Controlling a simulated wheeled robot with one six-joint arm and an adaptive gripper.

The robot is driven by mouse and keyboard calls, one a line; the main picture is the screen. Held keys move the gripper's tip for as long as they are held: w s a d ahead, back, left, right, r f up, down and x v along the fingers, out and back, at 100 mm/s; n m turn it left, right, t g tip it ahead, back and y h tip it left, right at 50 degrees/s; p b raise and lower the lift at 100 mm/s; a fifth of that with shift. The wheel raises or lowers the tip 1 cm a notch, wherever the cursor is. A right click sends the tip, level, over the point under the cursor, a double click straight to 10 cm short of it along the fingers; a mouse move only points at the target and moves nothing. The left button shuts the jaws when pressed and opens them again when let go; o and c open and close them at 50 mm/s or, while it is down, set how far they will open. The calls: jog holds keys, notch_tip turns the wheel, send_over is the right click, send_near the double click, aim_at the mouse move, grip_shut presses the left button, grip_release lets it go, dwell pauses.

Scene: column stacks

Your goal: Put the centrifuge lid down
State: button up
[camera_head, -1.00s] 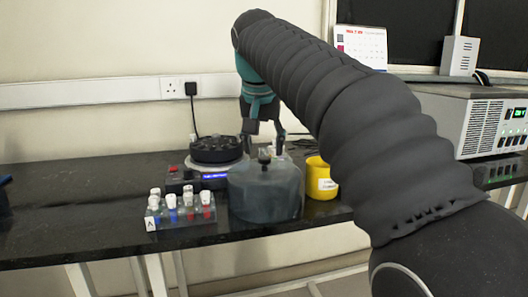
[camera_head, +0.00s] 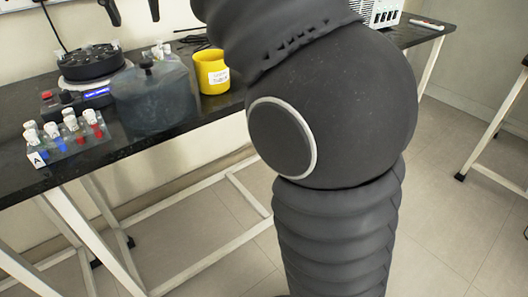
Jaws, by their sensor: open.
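The centrifuge lid (camera_head: 155,100), a translucent grey dome with a dark knob on top, rests upright on the black bench near its front edge. The centrifuge (camera_head: 92,66), with a black rotor exposed on top, stands just behind and left of the lid. My gripper (camera_head: 132,10) shows only as two dark fingertips at the top edge, spread apart with nothing between them. They are above the lid's knob and clear of it. The rest of the gripper is out of view or behind my arm.
A rack of capped tubes (camera_head: 62,138) stands left of the lid near the bench front. A yellow container (camera_head: 211,72) stands close to the lid's right. A marker (camera_head: 427,24) lies at the bench's far right. My arm hides much of the bench's right side.

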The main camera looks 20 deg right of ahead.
jog(key=s+d+f+n, duration=0.1)
jog(key=s+d+f, duration=0.9)
jog(key=d+f, duration=0.15)
jog(key=s+d+f, duration=0.2)
jog(key=s+f, duration=0.4)
jog(key=f, duration=0.3)
jog(key=s+d+f+t, duration=0.1)
jog(key=s+d+f, duration=0.1)
jog(key=s+f, duration=0.4)
notch_tip(320, 180, down, 4)
jog(key=shift+s+d+f, duration=0.1)
jog(key=shift+s+d, duration=0.1)
jog(key=shift+d, duration=0.05)
